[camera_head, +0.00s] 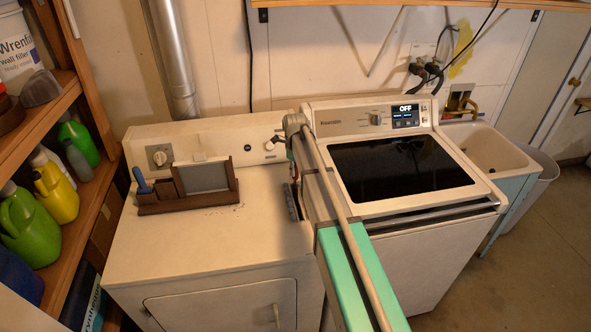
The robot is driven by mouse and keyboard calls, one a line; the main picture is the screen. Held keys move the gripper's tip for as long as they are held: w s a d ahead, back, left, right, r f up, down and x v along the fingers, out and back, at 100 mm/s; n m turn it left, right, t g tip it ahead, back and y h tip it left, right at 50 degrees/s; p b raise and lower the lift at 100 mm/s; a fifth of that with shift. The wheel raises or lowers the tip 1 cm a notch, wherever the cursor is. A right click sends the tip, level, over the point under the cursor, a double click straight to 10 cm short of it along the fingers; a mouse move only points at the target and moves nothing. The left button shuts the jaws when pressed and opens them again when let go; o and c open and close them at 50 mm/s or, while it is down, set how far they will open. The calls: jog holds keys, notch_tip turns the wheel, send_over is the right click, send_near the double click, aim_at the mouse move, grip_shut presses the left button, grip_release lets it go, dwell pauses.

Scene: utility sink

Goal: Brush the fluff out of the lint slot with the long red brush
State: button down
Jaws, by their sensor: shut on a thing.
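My gripper (292,165) is over the right part of the white dryer top (190,245), near the gap to the washer, and is mostly hidden by my own arm. It is shut on what looks like the long red brush. A dark grey bristled strip (292,202) hangs below the gripper, close to the dryer top; I cannot tell whether it touches. The brush handle is largely hidden. I cannot make out the lint slot or fluff in it. Small dark specks (238,206) lie on the dryer top.
A brown wooden caddy (160,208) on the dryer holds a grey framed panel (203,177) and a blue-handled tool (142,182). A washer (410,205) stands at right, then a sink (490,150). A shelf (90,215) with bottles is left. The dryer's front top is clear.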

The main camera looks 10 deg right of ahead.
aim_at(295, 180)
jog(key=shift+f+b, duration=2.7)
jog(key=shift+f, duration=0.15)
jog(key=shift+r, duration=0.15)
jog(key=shift+r+p, duration=7.35)
jog(key=shift+p, duration=0.15)
